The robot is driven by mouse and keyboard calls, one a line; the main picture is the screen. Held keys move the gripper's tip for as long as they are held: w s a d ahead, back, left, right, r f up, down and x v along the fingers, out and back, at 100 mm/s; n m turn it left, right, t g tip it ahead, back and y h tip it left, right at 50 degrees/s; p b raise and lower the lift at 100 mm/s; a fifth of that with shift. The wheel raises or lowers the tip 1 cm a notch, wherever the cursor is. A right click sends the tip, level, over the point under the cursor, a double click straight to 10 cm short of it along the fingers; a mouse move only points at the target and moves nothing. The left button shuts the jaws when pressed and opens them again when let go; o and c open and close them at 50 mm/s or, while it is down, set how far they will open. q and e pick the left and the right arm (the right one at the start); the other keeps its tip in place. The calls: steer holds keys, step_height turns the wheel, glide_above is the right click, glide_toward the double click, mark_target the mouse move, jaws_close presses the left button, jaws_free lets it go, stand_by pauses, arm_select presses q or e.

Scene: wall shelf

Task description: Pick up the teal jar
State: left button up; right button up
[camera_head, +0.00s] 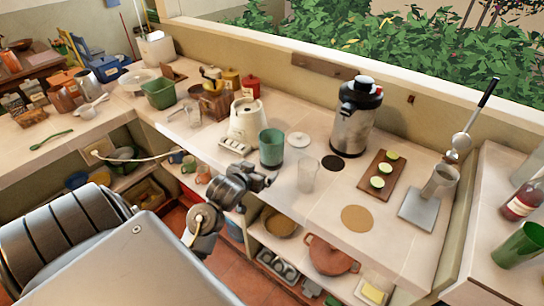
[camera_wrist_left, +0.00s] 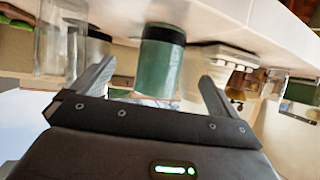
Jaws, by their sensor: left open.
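The teal jar (camera_head: 271,148) stands upright on the counter, near its front edge, just in front of the white appliance. In the left wrist view, which looks upside down, the teal jar (camera_wrist_left: 160,65) shows between the two finger directions, with a dark band at its counter end. My left gripper (camera_head: 268,180) is open and empty, in front of the jar and near the counter edge. Its fingers also show in the left wrist view (camera_wrist_left: 156,80), spread to either side of the jar. I cannot tell how far the fingertips are from it. My right gripper is out of view.
A clear glass (camera_head: 307,174) stands close to the right of the jar. The white appliance (camera_head: 246,123) and a white button panel (camera_head: 235,147) are close behind and left. A steel dispenser (camera_head: 355,118) stands farther right. Open shelves with a red pot (camera_head: 331,256) lie below the counter.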

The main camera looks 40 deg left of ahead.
mark_target(266, 155)
arm_select(q)
steer(key=w+a, duration=0.1)
steer(key=w, duration=0.1)
steer(key=w+a, duration=0.1)
steer(key=w, duration=0.1)
steer(key=w+a+f, duration=0.1)
steer(key=w, duration=0.1)
steer(key=shift+w+p, duration=0.3)
steer(key=shift+p, duration=0.1)
steer(key=shift+w+r+t, duration=0.1)
steer(key=shift+w+t, duration=0.05)
steer(key=shift+t, duration=0.15)
steer(key=p+x, duration=0.1)
steer(key=x, duration=0.1)
steer(key=p+x, duration=0.1)
steer(key=x, duration=0.1)
steer(key=shift+w+d, duration=0.1)
steer(key=shift+w, duration=0.3)
steer(key=shift+c, duration=0.5)
steer(key=c, duration=1.3)
